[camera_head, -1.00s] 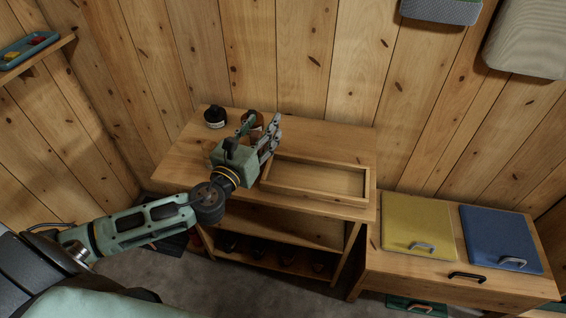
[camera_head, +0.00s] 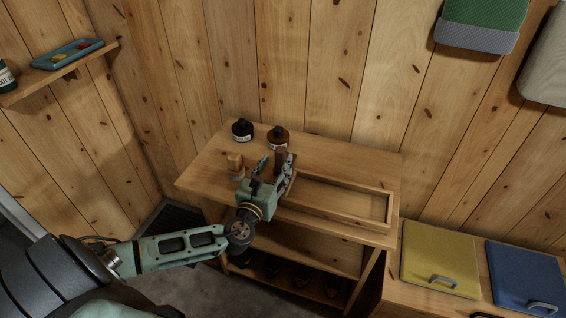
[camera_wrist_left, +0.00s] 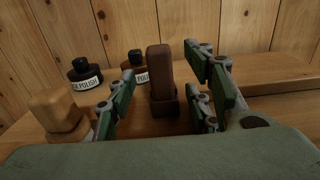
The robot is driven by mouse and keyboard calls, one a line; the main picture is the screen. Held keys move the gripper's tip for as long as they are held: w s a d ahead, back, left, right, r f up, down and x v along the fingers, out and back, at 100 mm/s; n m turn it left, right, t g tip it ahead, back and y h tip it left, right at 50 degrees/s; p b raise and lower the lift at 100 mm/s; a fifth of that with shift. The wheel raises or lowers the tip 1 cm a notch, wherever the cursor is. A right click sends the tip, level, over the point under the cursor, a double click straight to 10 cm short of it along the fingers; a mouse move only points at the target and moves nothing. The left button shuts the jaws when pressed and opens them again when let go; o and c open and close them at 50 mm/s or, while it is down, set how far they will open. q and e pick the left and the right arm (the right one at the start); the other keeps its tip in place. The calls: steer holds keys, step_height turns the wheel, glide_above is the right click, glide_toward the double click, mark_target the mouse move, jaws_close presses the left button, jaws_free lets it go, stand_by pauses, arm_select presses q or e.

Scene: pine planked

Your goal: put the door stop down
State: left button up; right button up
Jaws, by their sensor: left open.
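A dark brown upright block, which looks to be the door stop (camera_head: 281,160), stands on the wooden table between the bottles and the tray. In the left wrist view the door stop (camera_wrist_left: 160,75) stands between the spread fingers, a little beyond them, with a wider foot at its base. My left gripper (camera_head: 274,168) is open and appears empty, with a visible gap to the block on both sides. In the head view a fingertip partly covers the block's lower part. My right gripper is not in view.
A light wooden block (camera_head: 235,166) stands left of the gripper. A black bottle (camera_head: 242,131) and a brown bottle (camera_head: 278,138) stand behind. A shallow wooden tray (camera_head: 345,188) fills the table's right part. Yellow (camera_head: 440,258) and blue (camera_head: 527,277) lids lie on a lower bench.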

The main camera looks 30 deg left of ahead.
mark_target(279, 159)
arm_select(q)
steer(key=x, duration=0.4)
steer(key=shift+w, duration=0.4)
steer(key=shift+a, duration=0.1)
jaws_close()
